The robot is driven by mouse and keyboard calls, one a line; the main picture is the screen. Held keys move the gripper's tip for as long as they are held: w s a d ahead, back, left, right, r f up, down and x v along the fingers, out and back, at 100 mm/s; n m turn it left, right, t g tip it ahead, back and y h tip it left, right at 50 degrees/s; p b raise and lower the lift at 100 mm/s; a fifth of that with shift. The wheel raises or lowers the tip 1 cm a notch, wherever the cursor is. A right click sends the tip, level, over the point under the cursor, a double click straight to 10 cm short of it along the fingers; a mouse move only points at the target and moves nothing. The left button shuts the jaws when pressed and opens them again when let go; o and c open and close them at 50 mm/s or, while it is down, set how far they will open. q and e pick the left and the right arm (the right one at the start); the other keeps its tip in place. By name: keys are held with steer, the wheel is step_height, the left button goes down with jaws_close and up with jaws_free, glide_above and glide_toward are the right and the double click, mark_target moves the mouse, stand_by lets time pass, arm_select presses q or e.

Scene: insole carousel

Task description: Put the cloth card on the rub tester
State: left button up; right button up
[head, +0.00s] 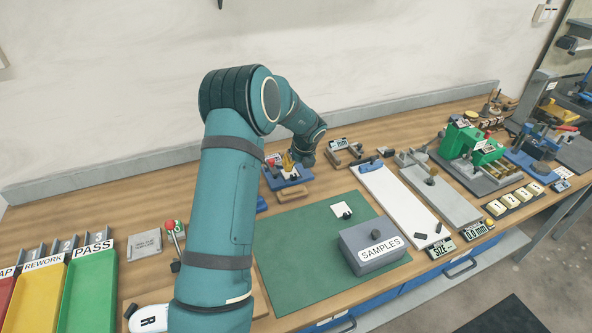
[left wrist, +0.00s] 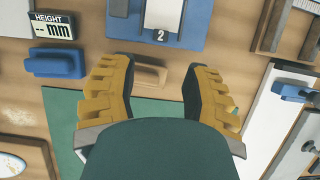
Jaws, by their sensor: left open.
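A small white square card with a dark round knob (head: 342,210), which looks like the cloth card, lies flat on the green mat (head: 285,245). My left gripper (head: 287,162) is at the back of the bench, behind the mat and away from the card. In the left wrist view its yellow fingers (left wrist: 158,70) are spread with nothing held; a tan wooden block (left wrist: 151,76) lies below between them. A blue-based fixture marked 2 (left wrist: 165,38) is just beyond. I cannot tell for sure which device is the rub tester. My right gripper is not in view.
A grey SAMPLES box (head: 374,246) stands on the mat's right. A long white board (head: 398,200) and a grey fixture (head: 440,199) lie further right. Green, yellow and red trays (head: 90,290) stand at left. The mat's middle is clear.

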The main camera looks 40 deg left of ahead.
arm_select(q)
steer(key=shift+v, duration=1.5)
